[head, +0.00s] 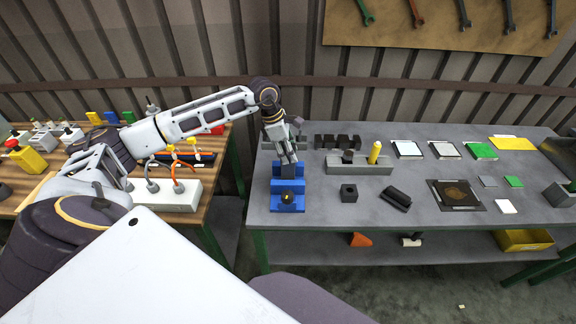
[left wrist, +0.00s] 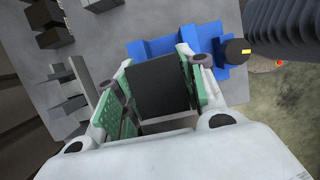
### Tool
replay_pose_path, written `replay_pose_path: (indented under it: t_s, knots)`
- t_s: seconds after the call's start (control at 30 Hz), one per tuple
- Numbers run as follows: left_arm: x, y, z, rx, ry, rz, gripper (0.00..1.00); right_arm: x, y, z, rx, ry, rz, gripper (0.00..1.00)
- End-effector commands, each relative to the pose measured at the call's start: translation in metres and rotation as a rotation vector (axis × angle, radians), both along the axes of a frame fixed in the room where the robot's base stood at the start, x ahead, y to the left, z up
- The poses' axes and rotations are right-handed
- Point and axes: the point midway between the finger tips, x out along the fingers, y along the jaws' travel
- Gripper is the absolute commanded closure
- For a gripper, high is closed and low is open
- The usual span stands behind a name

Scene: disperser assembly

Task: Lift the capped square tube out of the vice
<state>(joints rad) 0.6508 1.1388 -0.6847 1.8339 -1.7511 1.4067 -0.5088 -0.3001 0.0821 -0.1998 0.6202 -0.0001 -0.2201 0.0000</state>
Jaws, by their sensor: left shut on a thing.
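The blue vice (head: 288,201) stands at the left end of the grey table, and its blue body also shows in the left wrist view (left wrist: 148,48). My left gripper (head: 288,157) points down over the vice. In the left wrist view its green-padded fingers (left wrist: 158,92) stand on both sides of a dark square-faced piece, the capped square tube (left wrist: 160,80), and are shut on it. The tube's lower part is hidden, so I cannot tell whether it still sits between the vice jaws. My right gripper is not in view.
Right of the vice are a grey holder (head: 358,168) with a yellow piece (head: 375,152), a dark block (head: 349,193) and a black part (head: 397,198). A dark square plate (head: 455,195) lies farther right. A wooden table (head: 215,150) stands left, across a gap.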

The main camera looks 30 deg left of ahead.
Motion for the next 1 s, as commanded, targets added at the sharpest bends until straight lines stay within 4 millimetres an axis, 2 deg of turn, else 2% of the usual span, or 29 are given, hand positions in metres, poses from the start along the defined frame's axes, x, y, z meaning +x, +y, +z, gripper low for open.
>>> replay_pose_path:
  t_s: [1.0]
  knots:
    - [0.001,0.0,0.022,0.0,-0.006,0.001,0.84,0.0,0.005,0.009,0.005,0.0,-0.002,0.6]
